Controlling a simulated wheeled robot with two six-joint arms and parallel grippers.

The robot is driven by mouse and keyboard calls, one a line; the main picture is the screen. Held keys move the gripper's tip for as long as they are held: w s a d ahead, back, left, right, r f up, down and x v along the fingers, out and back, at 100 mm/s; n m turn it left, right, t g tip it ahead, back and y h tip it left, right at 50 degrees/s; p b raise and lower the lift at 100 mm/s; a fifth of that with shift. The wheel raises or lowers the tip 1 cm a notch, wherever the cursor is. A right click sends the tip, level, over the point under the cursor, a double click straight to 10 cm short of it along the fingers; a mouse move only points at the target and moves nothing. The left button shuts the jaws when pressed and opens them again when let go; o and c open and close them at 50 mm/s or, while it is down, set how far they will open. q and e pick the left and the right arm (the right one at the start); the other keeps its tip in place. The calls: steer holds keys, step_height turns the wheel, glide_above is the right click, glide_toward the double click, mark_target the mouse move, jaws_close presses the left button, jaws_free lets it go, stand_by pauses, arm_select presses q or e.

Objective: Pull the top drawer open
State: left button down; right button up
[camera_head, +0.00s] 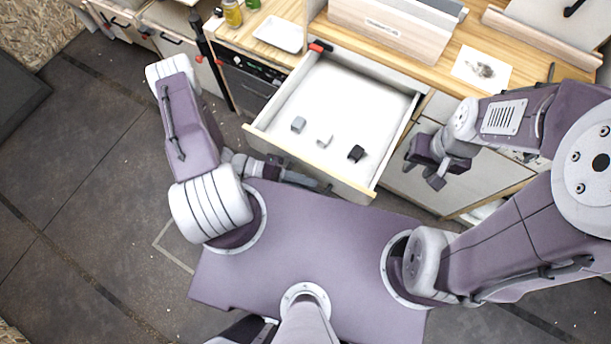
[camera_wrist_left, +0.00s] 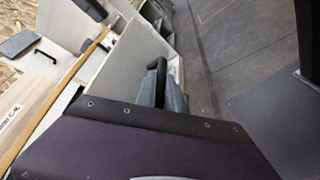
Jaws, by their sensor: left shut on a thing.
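The top drawer (camera_head: 341,103) is pulled well out of the wooden-topped cabinet, and its white inside shows. My left gripper (camera_head: 305,180) is at the drawer's front, low on its outer side. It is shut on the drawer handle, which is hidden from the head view. In the left wrist view a dark handle (camera_wrist_left: 158,74) shows by the grey fingers (camera_wrist_left: 176,98), and their tips are partly hidden by the wrist. My right gripper (camera_head: 423,176) is open and empty, to the right of the drawer, with its fingers apart.
The counter above holds a white tray (camera_head: 279,32), a yellow bottle (camera_head: 232,13) and a wooden box (camera_head: 390,30). The floor at left is clear.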

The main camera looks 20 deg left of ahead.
stand_by(0.3)
arm_select(q)
steer(key=c, duration=1.7)
jaws_free()
steer(key=shift+a, duration=0.1)
steer(key=b+v, duration=0.1)
steer(key=v, duration=0.8)
steer(key=shift+r, duration=0.1)
